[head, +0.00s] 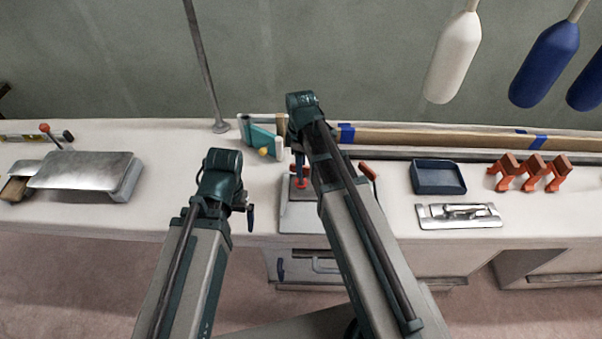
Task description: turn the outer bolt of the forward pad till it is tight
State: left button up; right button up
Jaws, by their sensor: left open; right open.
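A light grey pad-like plate (298,217) lies at the front edge of the bench, partly covered by my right arm. A red upright part (300,182) stands on it. My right gripper (299,168) is above this red part and mostly hidden by its own arm; touching or apart cannot be told. My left gripper (250,214) is open and empty, left of the plate near the bench front. A second metal plate (459,222) with a silver fitting lies to the right. I cannot tell which is the forward pad, and no outer bolt is clearly visible.
A dark blue tray (438,178) and several orange clamps (530,171) stand on the right of the bench. A teal holder (262,138) is behind my grippers. A metal-topped block (84,172) is at left. A thin pole (205,70) rises at the back.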

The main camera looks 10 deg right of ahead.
jog(key=shift+f, duration=0.55)
pick_arm(q)
jog(key=shift+f, duration=0.5)
pick_arm(e)
jog(key=shift+c, duration=0.3)
grip_shut()
jog(key=shift+m, duration=0.3)
jog(key=m, duration=0.3)
jog(key=shift+m, duration=2.5)
